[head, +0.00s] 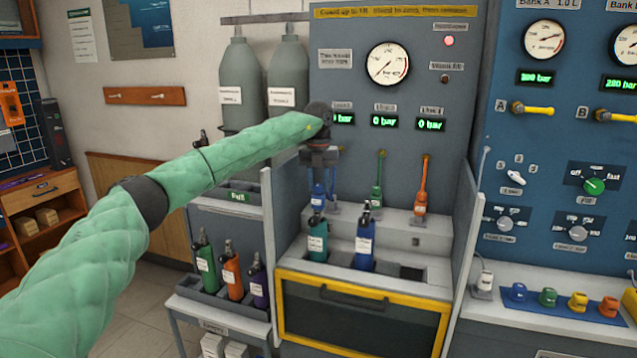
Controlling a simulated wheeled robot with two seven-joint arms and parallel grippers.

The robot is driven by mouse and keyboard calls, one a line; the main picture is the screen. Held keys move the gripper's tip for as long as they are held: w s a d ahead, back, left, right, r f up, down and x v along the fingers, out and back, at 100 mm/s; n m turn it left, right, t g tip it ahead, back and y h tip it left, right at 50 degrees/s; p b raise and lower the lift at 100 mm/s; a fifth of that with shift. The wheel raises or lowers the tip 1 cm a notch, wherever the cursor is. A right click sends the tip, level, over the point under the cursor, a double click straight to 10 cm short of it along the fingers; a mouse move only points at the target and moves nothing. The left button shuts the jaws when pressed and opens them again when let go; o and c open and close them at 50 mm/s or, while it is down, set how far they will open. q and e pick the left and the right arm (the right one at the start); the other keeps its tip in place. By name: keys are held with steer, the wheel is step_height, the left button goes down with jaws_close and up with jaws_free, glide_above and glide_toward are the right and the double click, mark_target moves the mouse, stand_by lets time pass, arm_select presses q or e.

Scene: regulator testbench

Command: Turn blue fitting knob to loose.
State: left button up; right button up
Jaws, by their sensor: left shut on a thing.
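The blue fitting (318,194) hangs on the grey bench panel, leftmost of three coloured fittings. My left gripper (320,163) reaches in from the left and is over the top of this fitting, pointing down. It is shut on the knob of the blue fitting, which the gripper itself mostly hides. I cannot tell how far the knob is turned. The green fitting (377,193) and orange fitting (421,199) stand free to the right. My right gripper is not in view.
A teal cylinder (317,242) and a blue cylinder (364,242) stand in bench slots below, between grey side walls (462,235). A yellow-framed shield (362,318) is at the front. A cylinder rack (222,288) stands left. A gauge (388,64) sits above.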

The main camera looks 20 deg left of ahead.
arm_select(q)
steer(key=o, duration=1)
